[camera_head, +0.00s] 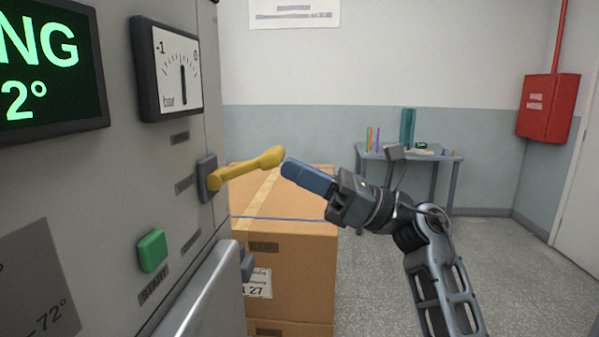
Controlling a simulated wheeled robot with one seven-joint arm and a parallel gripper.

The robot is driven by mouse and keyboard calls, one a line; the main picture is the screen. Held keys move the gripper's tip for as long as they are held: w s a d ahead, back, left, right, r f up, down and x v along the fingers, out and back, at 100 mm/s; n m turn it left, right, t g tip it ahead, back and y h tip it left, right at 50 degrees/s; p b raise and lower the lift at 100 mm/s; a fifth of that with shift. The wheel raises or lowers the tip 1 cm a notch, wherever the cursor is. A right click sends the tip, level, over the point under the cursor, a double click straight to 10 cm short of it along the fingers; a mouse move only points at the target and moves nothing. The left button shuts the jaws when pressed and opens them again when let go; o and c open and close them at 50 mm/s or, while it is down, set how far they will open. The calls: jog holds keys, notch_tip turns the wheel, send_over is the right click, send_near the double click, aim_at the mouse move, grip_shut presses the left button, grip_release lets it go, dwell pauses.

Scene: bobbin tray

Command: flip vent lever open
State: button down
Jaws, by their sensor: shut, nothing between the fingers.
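The yellow vent lever (247,168) sticks out from a dark mount (207,178) on the grey machine panel at the left. It points right and slightly upward, with its rounded knob at the far end. My gripper (287,168) has blue fingers that are shut with nothing between them. The fingertips are just right of the lever's knob, at about the same height in the picture. I cannot tell whether they touch it.
The panel carries a gauge (178,72), a green button (152,250) and a lit display (48,68). A metal handle or ledge (200,290) juts out below. Stacked cardboard boxes (290,270) stand behind. A small table (440,157) and a red wall box (547,108) are farther back.

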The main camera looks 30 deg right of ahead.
jog(key=shift+w+a+r, duration=0.1)
jog(key=shift+a+r, duration=0.05)
jog(key=shift+r, duration=0.5)
jog(key=shift+w+a+r, duration=0.15)
jog(key=shift+r, duration=0.45)
jog(key=shift+w+a+r, duration=0.1)
jog(key=shift+a+r, duration=0.05)
jog(key=shift+r, duration=0.6)
